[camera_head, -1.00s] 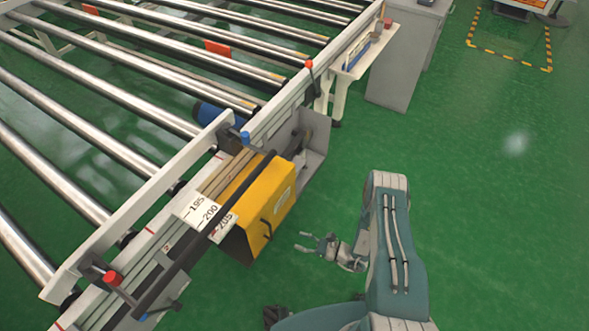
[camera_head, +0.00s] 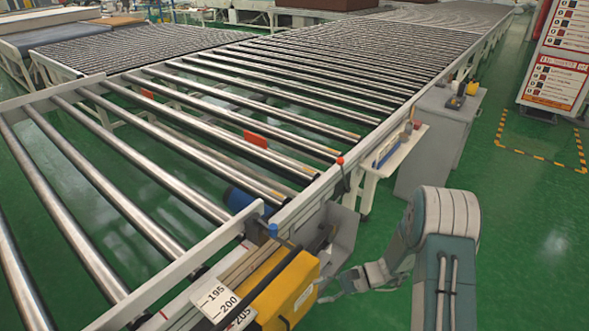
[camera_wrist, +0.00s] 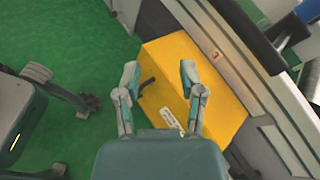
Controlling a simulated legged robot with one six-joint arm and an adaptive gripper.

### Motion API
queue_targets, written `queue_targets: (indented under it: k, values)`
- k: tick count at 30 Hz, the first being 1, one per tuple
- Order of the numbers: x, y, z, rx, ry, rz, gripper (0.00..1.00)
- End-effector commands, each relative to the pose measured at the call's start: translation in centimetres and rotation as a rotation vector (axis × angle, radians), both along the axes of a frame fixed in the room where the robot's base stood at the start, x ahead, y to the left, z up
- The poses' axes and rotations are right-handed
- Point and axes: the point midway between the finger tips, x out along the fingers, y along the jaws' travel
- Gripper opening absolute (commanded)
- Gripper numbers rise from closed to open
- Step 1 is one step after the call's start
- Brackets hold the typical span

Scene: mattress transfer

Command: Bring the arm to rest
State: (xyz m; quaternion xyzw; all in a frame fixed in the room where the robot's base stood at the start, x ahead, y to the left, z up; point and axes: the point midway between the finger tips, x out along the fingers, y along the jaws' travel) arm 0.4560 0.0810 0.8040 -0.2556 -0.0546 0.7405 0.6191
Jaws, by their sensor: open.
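My gripper (camera_head: 334,292) is at the lower middle of the head view, just right of the yellow box (camera_head: 284,296) on the side of the roller conveyor. In the wrist view my gripper (camera_wrist: 159,68) has its two fingers spread apart with nothing between them. The yellow box (camera_wrist: 222,88) lies behind and beyond the fingers there. I cannot tell from the pictures whether a finger touches it. My arm is bent, with its elbow high at the right of the head view.
The roller conveyor (camera_head: 215,125) fills the left and middle. A grey cabinet (camera_head: 432,150) and a small white shelf (camera_head: 395,155) stand along its right side. A red and white sign board (camera_head: 562,60) is at the far right. Green floor (camera_head: 520,220) is open on the right.

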Motion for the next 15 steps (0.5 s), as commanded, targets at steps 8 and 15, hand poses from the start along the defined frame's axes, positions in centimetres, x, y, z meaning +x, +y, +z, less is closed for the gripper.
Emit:
queue_targets:
  k: [8, 15]
  values:
    - [-2.2, -0.1, 8.1, -0.189, -0.176, 0.183, 0.51]
    - [-5.1, -0.7, 13.8, -0.366, -0.334, 0.316, 0.51]
